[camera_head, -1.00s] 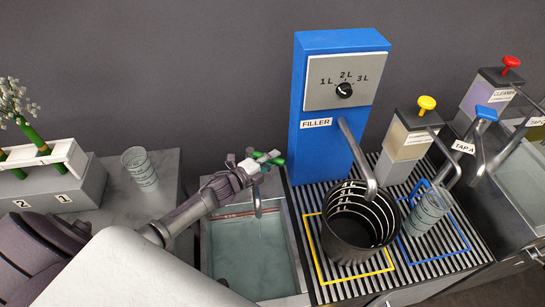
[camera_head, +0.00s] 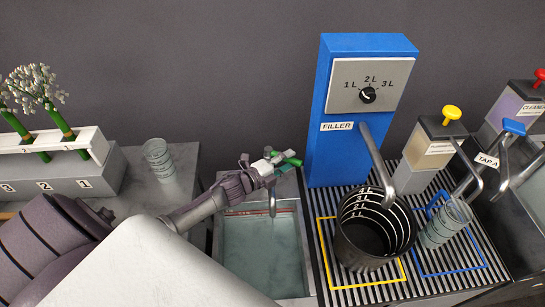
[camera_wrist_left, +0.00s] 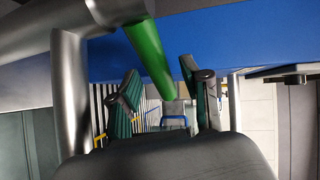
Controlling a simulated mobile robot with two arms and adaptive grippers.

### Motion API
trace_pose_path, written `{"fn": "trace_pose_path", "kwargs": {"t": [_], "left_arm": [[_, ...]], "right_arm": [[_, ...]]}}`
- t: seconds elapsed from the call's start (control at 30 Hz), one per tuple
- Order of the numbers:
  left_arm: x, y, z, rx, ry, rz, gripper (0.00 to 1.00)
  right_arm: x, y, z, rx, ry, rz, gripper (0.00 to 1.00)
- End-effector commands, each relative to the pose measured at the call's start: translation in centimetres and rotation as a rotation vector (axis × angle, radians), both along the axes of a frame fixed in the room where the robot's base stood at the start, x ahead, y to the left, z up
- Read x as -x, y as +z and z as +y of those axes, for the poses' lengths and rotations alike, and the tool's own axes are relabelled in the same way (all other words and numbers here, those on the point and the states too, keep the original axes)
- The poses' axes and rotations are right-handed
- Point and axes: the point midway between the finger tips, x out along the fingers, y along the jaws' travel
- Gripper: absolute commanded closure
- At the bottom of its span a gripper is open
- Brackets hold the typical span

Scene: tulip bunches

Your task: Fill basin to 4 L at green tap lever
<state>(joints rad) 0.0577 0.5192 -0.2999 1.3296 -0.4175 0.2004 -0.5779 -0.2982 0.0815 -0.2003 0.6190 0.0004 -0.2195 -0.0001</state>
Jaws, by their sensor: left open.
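The basin (camera_head: 228,272) is a grey sink set in the counter in the head view, holding greenish water. A red line runs along its back wall just above the water. A curved metal tap spout (camera_head: 272,200) hangs over its back part; I cannot tell whether water runs from it. The green tap lever (camera_head: 293,160) sticks out behind the spout. My left gripper (camera_head: 277,164) is open at the tap. In the left wrist view the green lever (camera_wrist_left: 149,52) shows between the two fingers, near their tips; I cannot tell whether they touch it.
Right of the basin stand a blue filler (camera_head: 330,100) with a dial, a dark ringed bucket (camera_head: 368,250), a yellow-topped dispenser (camera_head: 433,150) and a clear beaker (camera_head: 440,228). Another beaker (camera_head: 158,160) and a flower rack (camera_head: 60,185) are at the left.

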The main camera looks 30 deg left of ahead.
Motion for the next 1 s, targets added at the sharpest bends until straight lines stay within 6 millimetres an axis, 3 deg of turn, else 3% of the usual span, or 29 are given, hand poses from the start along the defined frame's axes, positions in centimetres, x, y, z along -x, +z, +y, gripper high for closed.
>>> {"fn": "trace_pose_path", "kwargs": {"t": [0.3, 0.5, 1.0], "left_arm": [[6.5, 1.1, 2.0, -0.001, 0.000, 0.004, 0.53], [9.1, 1.6, 2.9, -0.001, 0.000, 0.003, 0.53], [9.7, 1.8, 3.1, 0.000, 0.000, 0.001, 0.53]], "right_arm": [[0.1, 0.0, 0.1, -0.001, -0.001, 0.001, 0.60], [0.1, 0.0, 0.1, -0.002, -0.001, 0.001, 0.60], [0.1, 0.0, 0.1, -0.002, -0.001, 0.001, 0.60]]}}
